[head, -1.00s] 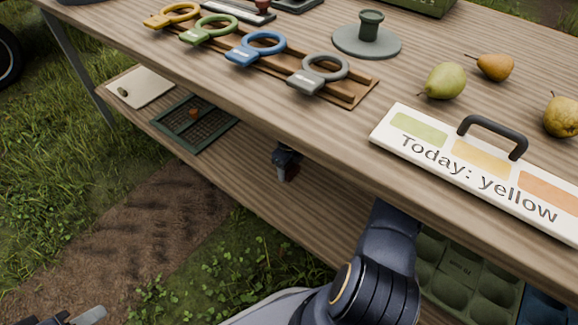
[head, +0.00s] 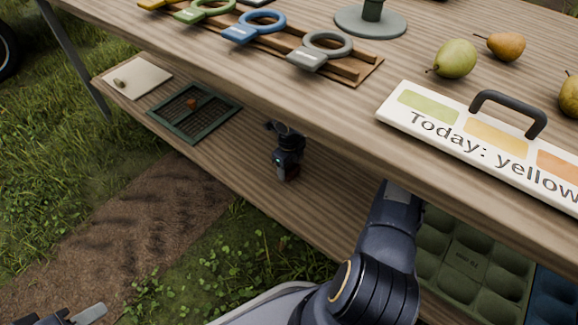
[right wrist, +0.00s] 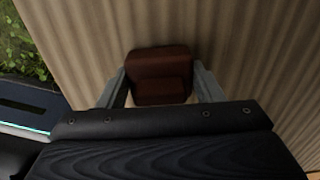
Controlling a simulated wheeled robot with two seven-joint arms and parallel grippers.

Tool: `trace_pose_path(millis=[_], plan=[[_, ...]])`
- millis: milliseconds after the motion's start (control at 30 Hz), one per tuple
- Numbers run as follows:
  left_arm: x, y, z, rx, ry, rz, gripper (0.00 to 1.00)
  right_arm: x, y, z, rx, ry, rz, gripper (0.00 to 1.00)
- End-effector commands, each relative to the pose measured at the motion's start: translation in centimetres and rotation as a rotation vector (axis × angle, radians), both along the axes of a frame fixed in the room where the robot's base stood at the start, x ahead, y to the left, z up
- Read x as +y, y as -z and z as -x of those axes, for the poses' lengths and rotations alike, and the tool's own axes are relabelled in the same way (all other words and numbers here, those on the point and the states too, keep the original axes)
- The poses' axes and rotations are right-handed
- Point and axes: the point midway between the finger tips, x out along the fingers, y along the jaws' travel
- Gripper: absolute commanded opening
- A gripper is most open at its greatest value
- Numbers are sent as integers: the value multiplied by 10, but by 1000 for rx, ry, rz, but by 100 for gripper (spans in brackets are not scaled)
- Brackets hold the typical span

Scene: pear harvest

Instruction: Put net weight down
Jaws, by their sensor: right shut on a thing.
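The net weight, a dark brown-red block (right wrist: 160,76), is between the two fingers of my right gripper (right wrist: 160,88) in the right wrist view. The right gripper is shut on it. In the head view my right gripper (head: 287,172) is under the tabletop, over the lower shelf (head: 325,205), and the block is mostly hidden there. I cannot tell whether the block touches the shelf. My left gripper (head: 82,316) shows only partly at the bottom left corner, away from the table.
On the lower shelf lie a green-framed net (head: 194,111) with a small red-brown piece on it and a pale board (head: 137,77). A green moulded tray (head: 470,262) is at the right. Above are the "Today: yellow" sign (head: 480,140), pears (head: 455,58) and ring tools (head: 322,50).

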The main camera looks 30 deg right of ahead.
Motion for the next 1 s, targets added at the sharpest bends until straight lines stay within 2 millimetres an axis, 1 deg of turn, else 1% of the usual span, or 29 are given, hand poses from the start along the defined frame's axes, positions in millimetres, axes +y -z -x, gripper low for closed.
trace_pose_path(millis=[500, 533, 600, 700, 1000], plan=[[0, 11, 0, 0, 0, 0, 36, 0, 11, 0, -1, 0, 1, 23], [0, 9, 0, 0, 0, 0, 36, 0, 9, 0, -1, 0, 1, 64], [0, 9, 0, 0, 0, 0, 36, 0, 9, 0, -1, 0, 1, 73], [0, 9, 0, 0, 0, 0, 36, 0, 10, 0, -1, 0, 1, 85], [0, 8, 0, 0, 0, 0, 36, 0, 9, 0, 0, 0, 0, 85]])
